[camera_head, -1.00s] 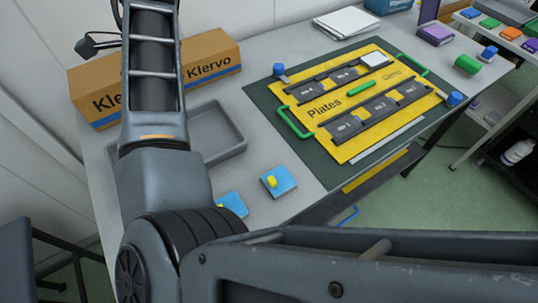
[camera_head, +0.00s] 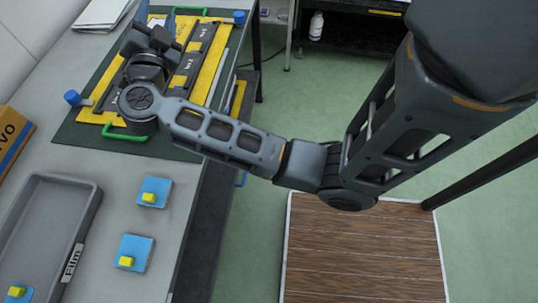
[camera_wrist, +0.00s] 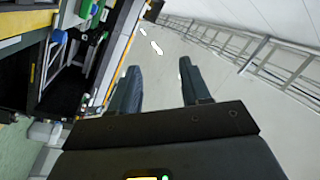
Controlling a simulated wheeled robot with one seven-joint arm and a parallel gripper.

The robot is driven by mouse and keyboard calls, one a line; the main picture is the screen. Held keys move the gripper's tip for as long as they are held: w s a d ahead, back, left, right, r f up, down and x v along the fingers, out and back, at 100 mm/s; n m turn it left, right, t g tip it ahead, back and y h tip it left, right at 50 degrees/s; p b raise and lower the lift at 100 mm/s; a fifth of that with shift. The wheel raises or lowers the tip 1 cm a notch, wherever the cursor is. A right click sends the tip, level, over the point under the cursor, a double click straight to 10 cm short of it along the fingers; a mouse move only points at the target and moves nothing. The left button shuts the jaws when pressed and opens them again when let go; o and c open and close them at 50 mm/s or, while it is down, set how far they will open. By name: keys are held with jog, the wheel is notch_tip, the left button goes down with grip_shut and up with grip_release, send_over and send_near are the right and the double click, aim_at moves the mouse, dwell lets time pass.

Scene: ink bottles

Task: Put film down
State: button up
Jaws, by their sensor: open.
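Blue square film pieces with yellow knobs are in the head view. One film piece (camera_head: 163,186) and another (camera_head: 144,243) lie flat on the grey table, right of the tray. A third (camera_head: 24,284) is at the bottom left inside the grey tray labelled "Film" (camera_head: 90,205), partly cut off by the picture edge. My gripper (camera_head: 158,38) is above the yellow "Plates" board, away from the film pieces. In the wrist view my gripper (camera_wrist: 158,72) has its two fingers apart with nothing between them.
The yellow board (camera_head: 215,75) lies on a dark green mat (camera_head: 75,135), with a blue-capped knob (camera_head: 72,97) and a green handle (camera_head: 128,136) at its edge. A cardboard box (camera_head: 12,140) stands at left. A wooden platform (camera_head: 365,250) lies on the open green floor.

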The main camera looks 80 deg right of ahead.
jog(key=s+a+r+n+t+y, duration=0.45)
jog(key=s+a+n+t, duration=0.45)
jog(key=n+t, duration=0.65)
jog(key=s+a+f+n+g+y, duration=0.2)
jog(key=s+a+f+n+y, duration=0.2)
jog(key=s+a+y, duration=0.3)
jog(key=s+a+f+n+g+y, duration=0.2)
jog(key=s+a+f+n+y, duration=0.3)
jog(key=s+a+y, duration=0.3)
jog(key=s+a+n, duration=0.1)
jog(key=s+a, duration=0.2)
jog(key=shift+s, duration=0.25)
jog(key=shift+g, duration=0.25)
jog(key=shift+c, duration=0.4)
